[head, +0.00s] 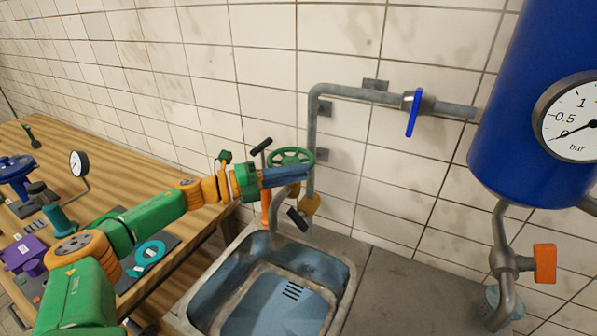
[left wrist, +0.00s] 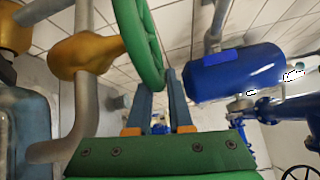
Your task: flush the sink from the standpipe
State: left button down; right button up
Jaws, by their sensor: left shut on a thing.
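The standpipe is a grey pipe (head: 312,130) on the tiled wall with a green handwheel (head: 291,157) on it. A grey curved spout (head: 276,202) hangs over the steel sink (head: 345,290); I see no water flowing from it. My left gripper (head: 300,174) reaches in from the left and is shut on the handwheel's rim. In the left wrist view, the green handwheel (left wrist: 139,35) runs down to the blue fingers (left wrist: 161,85). An orange-yellow fitting (head: 310,204) sits below the wheel. My right gripper is not in view.
A blue lever (head: 413,113) hangs down on the upper pipe. A blue tank (head: 525,110) with a gauge (head: 570,120) stands at right, above an orange-handled valve (head: 544,263). A wooden bench (head: 110,165) with several fittings is at left.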

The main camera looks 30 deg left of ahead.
pick_arm(q)
jog(key=shift+a+r, duration=0.2)
jog(key=shift+r, duration=0.05)
dwell(0.4)
jog(key=c, duration=1)
grip_release()
jog(key=shift+o, duration=0.9)
jog(key=shift+a+f, duration=0.15)
jog(key=shift+f, duration=0.05)
jog(key=s+a+b, duration=0.1)
jog(key=s+a+f+b, duration=0.1)
jog(key=b, duration=0.1)
jog(key=b+v, duration=0.1)
jog(key=v, duration=0.1)
jog(key=r+b+v, duration=0.1)
jog(key=v, duration=0.1)
jog(key=shift+a, duration=0.15)
